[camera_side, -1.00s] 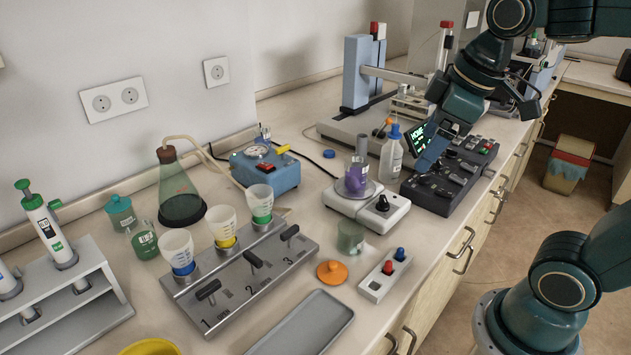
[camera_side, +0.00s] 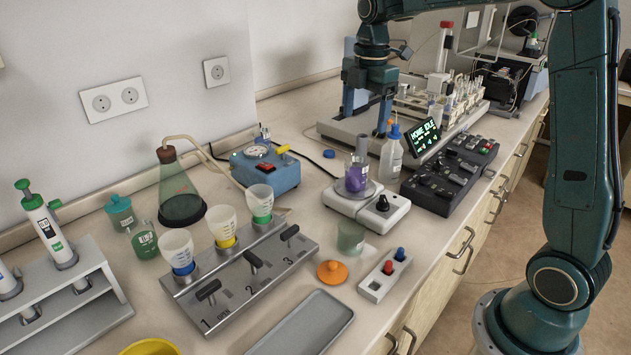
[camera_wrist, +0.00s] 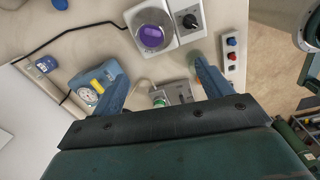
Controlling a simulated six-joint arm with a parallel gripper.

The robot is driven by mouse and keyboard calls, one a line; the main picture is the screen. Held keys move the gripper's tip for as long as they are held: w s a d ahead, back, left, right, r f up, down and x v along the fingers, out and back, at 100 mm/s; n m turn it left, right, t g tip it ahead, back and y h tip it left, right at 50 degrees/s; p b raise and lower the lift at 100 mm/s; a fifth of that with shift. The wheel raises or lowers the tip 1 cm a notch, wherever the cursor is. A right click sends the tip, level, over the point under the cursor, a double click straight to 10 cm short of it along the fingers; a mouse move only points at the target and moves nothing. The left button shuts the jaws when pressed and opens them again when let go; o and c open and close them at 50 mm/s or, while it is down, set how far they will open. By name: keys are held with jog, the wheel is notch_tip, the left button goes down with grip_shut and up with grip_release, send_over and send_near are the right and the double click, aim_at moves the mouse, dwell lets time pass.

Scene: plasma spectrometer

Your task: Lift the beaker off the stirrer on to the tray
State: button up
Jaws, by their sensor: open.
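In the wrist view the beaker (camera_wrist: 151,36) shows from above as a purple disc on the stirrer (camera_wrist: 188,18). The grey tray (camera_side: 303,325) lies empty at the front of the bench. My gripper (camera_side: 366,119) is open, pointing down, above and behind the beaker, apart from it. In the wrist view nothing shows between its two blue fingers at beaker height.
A wash bottle (camera_side: 391,155) stands close behind the stirrer. A blue pump (camera_side: 265,167) is to its left, a black control panel (camera_side: 450,172) to its right. A clear glass (camera_side: 351,238), an orange lid (camera_side: 332,272) and a button box (camera_side: 385,276) lie between stirrer and tray.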

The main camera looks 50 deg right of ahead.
aim_at(357, 168)
jog(key=shift+w+d+f+n, duration=0.8)
jog(key=shift+w+d+f, duration=0.1)
jog(key=shift+w, duration=0.1)
jog(key=shift+f, duration=4.3)
jog(key=shift+f, duration=0.1)
jog(key=shift+f, duration=2.5)
jog(key=shift+c, duration=0.5)
jog(key=c, duration=1)
